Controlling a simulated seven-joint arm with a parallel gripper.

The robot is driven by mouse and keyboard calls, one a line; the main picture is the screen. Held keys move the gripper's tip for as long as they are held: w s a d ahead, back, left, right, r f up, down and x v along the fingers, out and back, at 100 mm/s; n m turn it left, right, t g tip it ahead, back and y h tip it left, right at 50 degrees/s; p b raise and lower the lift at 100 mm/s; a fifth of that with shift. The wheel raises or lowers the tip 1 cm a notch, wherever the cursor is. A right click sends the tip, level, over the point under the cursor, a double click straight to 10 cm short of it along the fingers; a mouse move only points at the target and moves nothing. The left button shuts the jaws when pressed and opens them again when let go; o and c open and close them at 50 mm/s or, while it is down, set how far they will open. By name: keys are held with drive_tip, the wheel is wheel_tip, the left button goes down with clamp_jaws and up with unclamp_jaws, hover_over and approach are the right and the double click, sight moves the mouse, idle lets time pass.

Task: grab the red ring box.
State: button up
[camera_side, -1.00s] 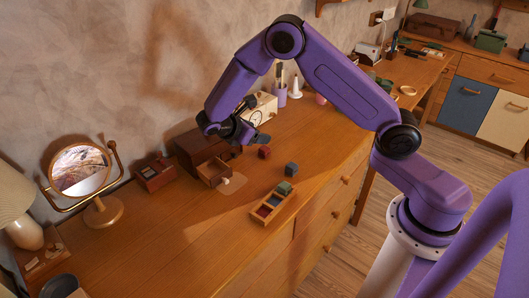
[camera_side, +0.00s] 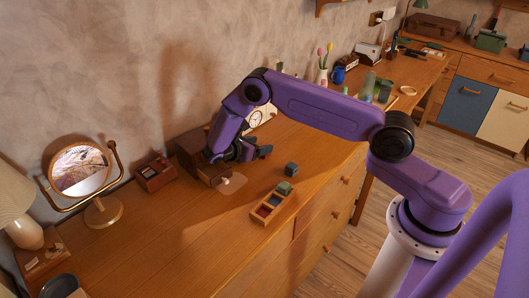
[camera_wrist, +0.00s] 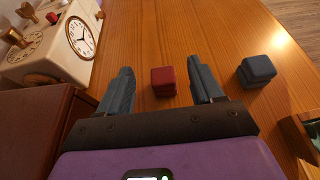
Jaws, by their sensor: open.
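The red ring box (camera_wrist: 163,81) is a small cube on the wooden dresser top, seen in the wrist view between the two fingers, a little nearer the right one. My gripper (camera_wrist: 162,80) is open, with a finger on each side of the box and a gap of bare wood beside it. I cannot tell how high the fingers are above the wood. In the side view my gripper (camera_side: 264,150) is low over the dresser and hides the red ring box.
A dark blue-grey box (camera_wrist: 256,71) stands right of the fingers; a divided wooden tray (camera_side: 258,216) is nearer the front. A brown cabinet (camera_wrist: 32,128) with an open drawer and a white clock (camera_wrist: 75,40) stand to the left. A mirror (camera_side: 80,170) is further left.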

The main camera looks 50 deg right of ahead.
wheel_tip(320, 180, down, 3)
drive_tip(key=shift+d+r, duration=0.15)
drive_tip(key=shift+r, duration=0.05)
drive_tip(key=shift+d+f, duration=0.15)
drive_tip(key=shift+d, duration=0.55)
drive_tip(key=shift+d+f, duration=0.25)
drive_tip(key=shift+d, duration=0.35)
drive_tip(key=c, duration=1)
